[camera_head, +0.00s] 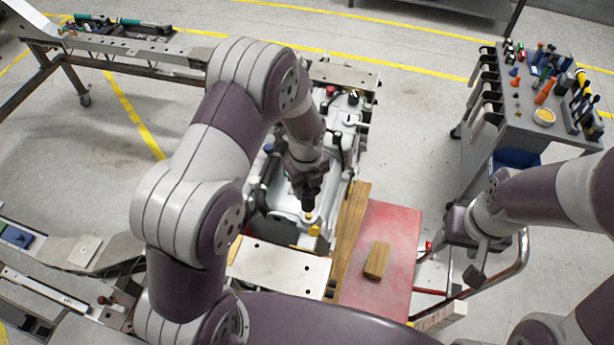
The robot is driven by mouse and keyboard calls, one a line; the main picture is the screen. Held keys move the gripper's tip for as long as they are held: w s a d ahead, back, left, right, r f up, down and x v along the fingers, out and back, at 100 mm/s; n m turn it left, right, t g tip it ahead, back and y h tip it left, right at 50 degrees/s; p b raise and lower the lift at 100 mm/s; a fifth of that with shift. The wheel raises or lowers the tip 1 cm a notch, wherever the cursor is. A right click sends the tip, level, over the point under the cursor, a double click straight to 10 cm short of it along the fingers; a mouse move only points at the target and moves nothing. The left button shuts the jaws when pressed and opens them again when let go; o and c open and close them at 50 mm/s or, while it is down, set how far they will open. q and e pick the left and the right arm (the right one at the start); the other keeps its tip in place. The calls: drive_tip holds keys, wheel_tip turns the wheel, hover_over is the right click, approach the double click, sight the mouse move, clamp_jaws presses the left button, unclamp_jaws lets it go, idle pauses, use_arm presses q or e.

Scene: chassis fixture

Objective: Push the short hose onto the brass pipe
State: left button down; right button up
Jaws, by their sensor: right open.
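My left gripper (309,190) points down over the white chassis fixture (345,140). It appears shut on the short hose (308,204), a small dark cylinder below the fingers. The brass pipe (309,216) shows as a small yellow-gold piece just below the hose's lower end. The hose is in line with the pipe from this view; I cannot tell whether they touch or overlap. My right gripper (476,258) is open and empty, off to the right near the cart, well away from the pipe.
A red board (393,235) with a wooden block (377,260) lies right of the fixture, beside a wooden plank (350,225). A tool cart (535,125) with several tools stands at upper right. Metal frames (150,45) stand at left. Open floor lies between.

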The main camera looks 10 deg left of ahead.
use_arm(q)
drive_tip(key=shift+w+d+f+b, duration=0.15)
drive_tip(key=shift+w+f+b, duration=0.15)
drive_tip(key=shift+f, duration=0.15)
wheel_tip(320, 180, down, 4)
drive_tip(key=b, duration=0.3)
drive_tip(key=shift+s+f+b, duration=0.15)
drive_tip(key=shift+f+b, duration=0.05)
drive_tip(key=shift+b, duration=0.1)
drive_tip(key=shift+r+p, duration=0.35)
drive_tip(key=shift+w, duration=0.45)
drive_tip(key=shift+s, duration=0.25)
drive_tip(key=shift+f, duration=0.2)
drive_tip(key=shift+f+b, duration=0.85)
drive_tip(key=shift+f, duration=0.3)
drive_tip(key=shift+f+b, duration=0.4)
drive_tip(key=shift+f, duration=0.15)
